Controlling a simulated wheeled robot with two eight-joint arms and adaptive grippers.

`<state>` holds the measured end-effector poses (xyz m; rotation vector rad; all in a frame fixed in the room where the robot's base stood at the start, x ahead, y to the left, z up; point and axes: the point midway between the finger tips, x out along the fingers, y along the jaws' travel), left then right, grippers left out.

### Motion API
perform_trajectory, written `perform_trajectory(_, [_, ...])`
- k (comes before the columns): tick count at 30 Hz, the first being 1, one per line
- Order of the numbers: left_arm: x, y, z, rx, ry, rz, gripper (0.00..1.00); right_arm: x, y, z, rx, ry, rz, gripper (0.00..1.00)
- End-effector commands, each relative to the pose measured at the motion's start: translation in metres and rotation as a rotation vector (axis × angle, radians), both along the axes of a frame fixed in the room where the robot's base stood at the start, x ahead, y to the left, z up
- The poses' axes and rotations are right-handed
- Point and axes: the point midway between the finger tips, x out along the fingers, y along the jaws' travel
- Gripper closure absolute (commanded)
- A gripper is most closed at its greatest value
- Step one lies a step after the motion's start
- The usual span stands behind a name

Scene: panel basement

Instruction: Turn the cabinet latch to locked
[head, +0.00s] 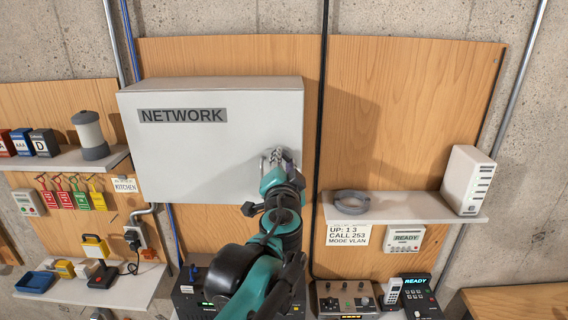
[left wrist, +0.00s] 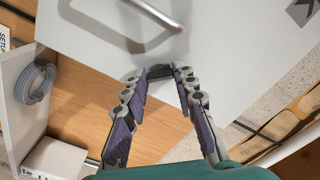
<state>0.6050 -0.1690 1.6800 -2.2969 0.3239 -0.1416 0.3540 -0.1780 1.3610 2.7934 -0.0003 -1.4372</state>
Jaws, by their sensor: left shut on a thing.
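The cabinet (head: 190,160) is a white box marked NETWORK on the wooden wall board, with its door closed. My left gripper (head: 277,155) reaches up to the right part of the cabinet front. In the left wrist view its fingertips (left wrist: 163,75) are closed around a small dark piece at the door face, apparently the latch (left wrist: 160,72). The fingers hide most of it, so its turn position cannot be told. A silver bar (left wrist: 160,14) stands out from the door just beyond the fingertips. My right gripper is in neither view.
A black cable (head: 322,120) runs down just right of the cabinet. A right shelf (head: 405,207) holds a grey cable coil (head: 352,201) and a white device (head: 468,180). A left shelf (head: 85,158) holds battery boxes and a lantern (head: 90,135). Electronic devices stand below.

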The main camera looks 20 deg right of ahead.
Motion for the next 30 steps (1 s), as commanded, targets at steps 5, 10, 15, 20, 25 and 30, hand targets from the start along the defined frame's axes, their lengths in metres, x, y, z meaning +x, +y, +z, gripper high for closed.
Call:
perform_trajectory(5, [-0.0002, -0.0002, -0.0002, 0.16, -0.046, 0.0, 1.0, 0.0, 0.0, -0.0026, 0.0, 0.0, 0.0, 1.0])
perform_trajectory(10, [-0.0002, -0.0002, -0.0002, 0.313, -0.091, -0.001, 1.0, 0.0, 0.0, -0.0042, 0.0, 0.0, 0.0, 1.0])
perform_trajectory(15, [-0.0002, -0.0003, -0.0001, 0.453, -0.131, -0.001, 1.0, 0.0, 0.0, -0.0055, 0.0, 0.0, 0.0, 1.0])
perform_trajectory(20, [-0.0002, -0.0003, -0.0002, 0.563, -0.163, -0.001, 1.0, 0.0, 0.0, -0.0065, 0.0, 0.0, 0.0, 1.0])
perform_trajectory(25, [-0.0002, -0.0004, -0.0003, 0.649, -0.188, -0.001, 1.0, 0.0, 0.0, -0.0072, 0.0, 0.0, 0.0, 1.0])
perform_trajectory(30, [-0.0002, -0.0004, -0.0003, 0.702, -0.203, -0.001, 1.0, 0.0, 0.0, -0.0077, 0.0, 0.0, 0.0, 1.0])
